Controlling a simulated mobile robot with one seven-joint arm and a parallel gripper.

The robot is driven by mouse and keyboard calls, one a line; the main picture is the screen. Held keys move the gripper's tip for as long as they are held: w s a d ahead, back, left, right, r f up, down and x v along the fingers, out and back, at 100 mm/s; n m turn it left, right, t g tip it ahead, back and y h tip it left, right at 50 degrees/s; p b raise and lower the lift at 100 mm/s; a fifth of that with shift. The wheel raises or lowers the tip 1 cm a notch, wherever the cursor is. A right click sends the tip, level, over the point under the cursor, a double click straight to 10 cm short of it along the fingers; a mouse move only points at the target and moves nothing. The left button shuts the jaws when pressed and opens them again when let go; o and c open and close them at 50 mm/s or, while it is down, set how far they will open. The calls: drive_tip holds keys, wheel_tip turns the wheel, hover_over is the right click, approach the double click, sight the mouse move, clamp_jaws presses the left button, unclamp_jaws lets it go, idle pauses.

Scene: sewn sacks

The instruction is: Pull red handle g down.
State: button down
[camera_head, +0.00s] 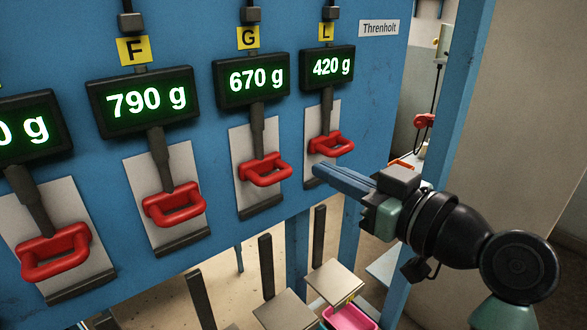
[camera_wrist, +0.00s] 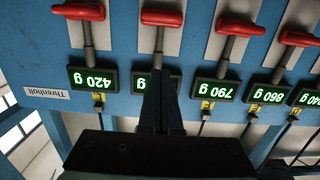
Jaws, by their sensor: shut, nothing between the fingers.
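Red handle G (camera_head: 265,170) is a red loop at the lower end of a dark lever, in front of a light plate on the blue panel. Above it are a yellow G label (camera_head: 248,38) and a display reading 670 g (camera_head: 251,78). My gripper (camera_head: 318,172) is shut and empty, its fingers pointing left at the panel, just right of handle G and below handle L. In the wrist view, which shows the panel upside down, handle G (camera_wrist: 162,17) is beyond my fingertips (camera_wrist: 160,62). My fingers hide most of its display there.
Similar red handles hang beside it: L (camera_head: 331,144) reading 420 g on the right, F (camera_head: 174,204) reading 790 g on the left, with another (camera_head: 55,252) further left. Below the panel are dark posts, small platforms (camera_head: 335,281) and a pink tray (camera_head: 350,317).

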drive_tip(key=w+a+f+p, duration=0.4)
drive_tip(key=w+a+p, duration=0.1)
drive_tip(key=w, duration=0.3)
drive_tip(key=shift+w+a+f+p, duration=0.3)
drive_tip(key=shift+a+f+p, duration=0.1)
drive_tip(key=shift+a, duration=0.2)
